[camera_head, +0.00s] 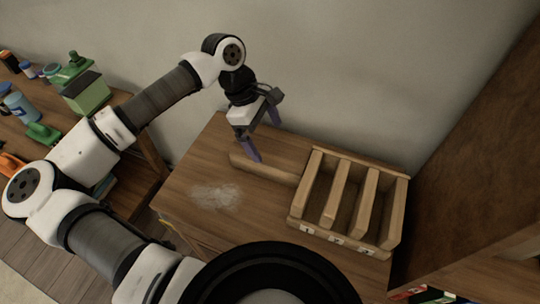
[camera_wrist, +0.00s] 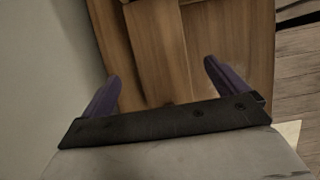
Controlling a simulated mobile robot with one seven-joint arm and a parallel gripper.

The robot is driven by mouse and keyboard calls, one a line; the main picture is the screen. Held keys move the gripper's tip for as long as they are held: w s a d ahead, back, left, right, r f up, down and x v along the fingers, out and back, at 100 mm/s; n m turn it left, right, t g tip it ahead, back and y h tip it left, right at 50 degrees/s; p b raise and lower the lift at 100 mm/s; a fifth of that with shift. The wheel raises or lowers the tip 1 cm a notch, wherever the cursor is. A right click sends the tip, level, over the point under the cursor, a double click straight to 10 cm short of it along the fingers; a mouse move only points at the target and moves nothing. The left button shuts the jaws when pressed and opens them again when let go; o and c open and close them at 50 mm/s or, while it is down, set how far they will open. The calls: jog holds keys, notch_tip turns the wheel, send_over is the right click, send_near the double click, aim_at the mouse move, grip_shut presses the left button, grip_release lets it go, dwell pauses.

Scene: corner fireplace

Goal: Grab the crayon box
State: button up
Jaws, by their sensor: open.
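A wooden box (camera_head: 345,240) with several long open slots stands on the wooden cabinet top, with small white labels along its front. It is the nearest match for the crayon box, but I see no crayons in it. A wooden bar (camera_head: 265,170) extends from its left side. My gripper (camera_head: 264,138), with purple fingers, is open and empty above the bar. In the wrist view, my gripper (camera_wrist: 162,70) has a strip of wood, apparently the bar (camera_wrist: 158,45), between its spread fingers. I cannot tell whether the fingers touch it.
The cabinet top (camera_head: 195,170) has a pale scribbled patch (camera_head: 216,196) at its left. A grey wall (camera_head: 330,70) rises behind, and a brown wooden panel (camera_head: 480,150) stands at the right. A lower table at the left holds a green box (camera_head: 88,93) and several bottles.

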aim_at(272, 151)
jog(key=x, duration=0.3)
jog(key=shift+d+f, duration=0.15)
jog(key=shift+p+x, duration=1.5)
jog(key=shift+x, duration=1.25)
jog(key=shift+a, duration=0.25)
jog(key=shift+c, duration=0.5)
jog(key=c, duration=1)
jog(key=shift+c, duration=0.2)
